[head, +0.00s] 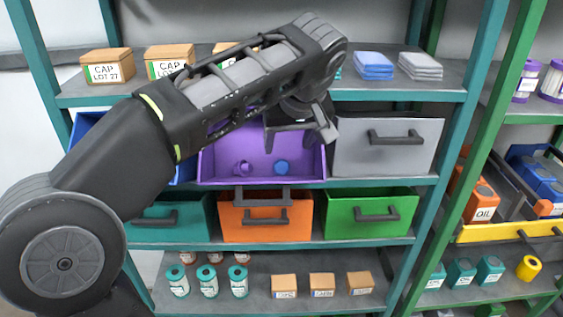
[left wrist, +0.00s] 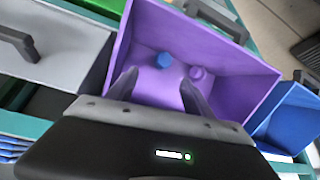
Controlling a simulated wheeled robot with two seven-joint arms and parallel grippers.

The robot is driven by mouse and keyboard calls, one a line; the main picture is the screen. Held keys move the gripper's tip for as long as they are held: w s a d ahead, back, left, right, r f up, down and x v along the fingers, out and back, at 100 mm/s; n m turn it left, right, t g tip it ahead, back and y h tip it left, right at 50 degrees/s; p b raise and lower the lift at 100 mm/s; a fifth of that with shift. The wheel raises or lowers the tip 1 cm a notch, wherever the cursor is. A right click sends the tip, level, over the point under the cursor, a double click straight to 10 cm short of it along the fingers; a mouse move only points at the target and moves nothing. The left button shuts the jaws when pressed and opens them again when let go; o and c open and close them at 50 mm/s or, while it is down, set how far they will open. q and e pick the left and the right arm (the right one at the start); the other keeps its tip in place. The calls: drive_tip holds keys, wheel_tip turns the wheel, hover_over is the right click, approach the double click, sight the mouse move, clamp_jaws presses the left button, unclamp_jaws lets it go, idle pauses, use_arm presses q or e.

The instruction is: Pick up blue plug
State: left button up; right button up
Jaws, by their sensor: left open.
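The blue plug (head: 282,167) lies on the floor of the open purple bin (head: 262,183), right of a purple plug (head: 242,168). In the left wrist view the blue plug (left wrist: 163,60) lies ahead, between the lines of the two fingers, beside the purple plug (left wrist: 197,73). My left gripper (head: 300,137) hangs over the purple bin, above and a little right of the blue plug. In the left wrist view its fingers (left wrist: 158,88) are apart with nothing between them, and they do not touch the plug. My right gripper is not in view.
A grey drawer (head: 385,148) with a dark handle adjoins the purple bin on the right, and a blue bin (head: 86,128) is on the left. The orange bin (head: 266,222) and green bin (head: 372,215) sit below. Boxes and blue packs (head: 373,66) stand on the shelf above.

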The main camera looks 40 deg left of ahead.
sight(282, 160)
use_arm(q)
drive_tip(key=shift+s, duration=0.1)
drive_tip(key=shift+x, duration=1.3)
drive_tip(key=shift+p+x, duration=0.6)
drive_tip(key=shift+x, duration=2.05)
drive_tip(key=shift+s, duration=0.15)
clamp_jaws()
